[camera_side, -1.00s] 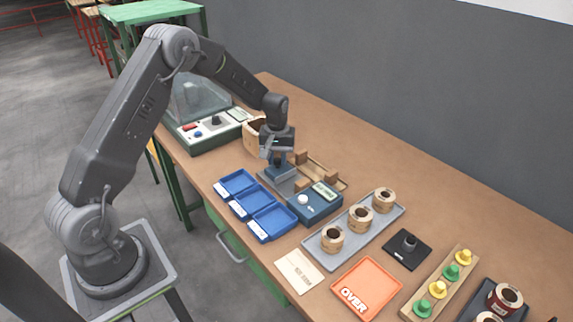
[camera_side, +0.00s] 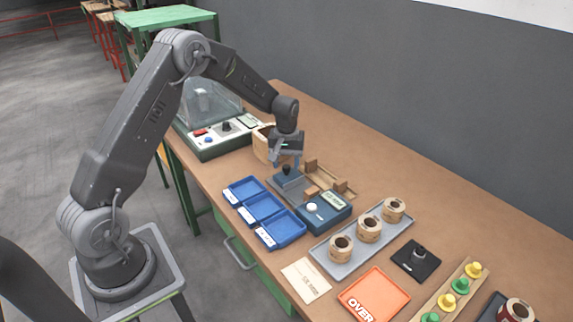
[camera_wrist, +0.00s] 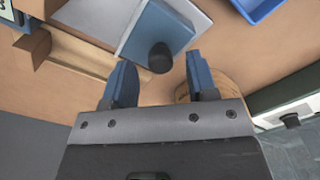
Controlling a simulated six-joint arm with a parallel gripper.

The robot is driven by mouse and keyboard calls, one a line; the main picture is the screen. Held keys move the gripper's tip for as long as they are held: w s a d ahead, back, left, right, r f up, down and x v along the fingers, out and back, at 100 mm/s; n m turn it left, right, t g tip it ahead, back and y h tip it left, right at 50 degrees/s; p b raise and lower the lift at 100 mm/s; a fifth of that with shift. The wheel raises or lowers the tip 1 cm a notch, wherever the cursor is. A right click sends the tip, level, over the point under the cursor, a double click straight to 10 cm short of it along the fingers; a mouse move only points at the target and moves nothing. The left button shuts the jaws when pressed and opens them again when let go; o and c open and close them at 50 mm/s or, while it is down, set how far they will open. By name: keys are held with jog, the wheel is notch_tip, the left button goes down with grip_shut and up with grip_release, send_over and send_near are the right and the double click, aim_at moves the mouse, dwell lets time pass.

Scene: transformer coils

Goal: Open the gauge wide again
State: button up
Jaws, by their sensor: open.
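The gauge appears as a blue block (camera_side: 291,180) with a black knob on a grey plate, beside a wooden rail (camera_side: 338,187) with upright wooden blocks. How wide it stands is hard to tell. In the wrist view the blue block (camera_wrist: 158,32) and black knob (camera_wrist: 160,58) show just beyond my fingertips. My gripper (camera_side: 286,158) is above the knob, pointing down. Its two blue fingers are apart in the wrist view (camera_wrist: 160,72), with nothing held between them.
Blue trays (camera_side: 262,208) and a blue meter box (camera_side: 323,212) stand close in front. A grey tray (camera_side: 345,258) holds three coils. A round wooden container (camera_side: 262,143) and a green-based tester (camera_side: 215,138) stand behind. The table's right rear is clear.

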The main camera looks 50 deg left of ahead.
aim_at(287, 166)
notch_tip(287, 166, up, 13)
jog(key=shift+f, duration=0.15)
dwell(0.4)
jog(key=s+d+r+m+t, duration=0.3)
jog(key=s+d+r+m, duration=0.2)
jog(key=s+d+r, duration=0.7)
jog(key=s+d+m+t, duration=0.1)
jog(key=s+d+m, duration=0.1)
jog(key=s, duration=0.6)
jog(key=s+d+f+m+t, duration=0.1)
jog(key=s+d+m, duration=0.1)
jog(key=s, duration=0.6)
jog(key=shift+d+t, duration=0.3)
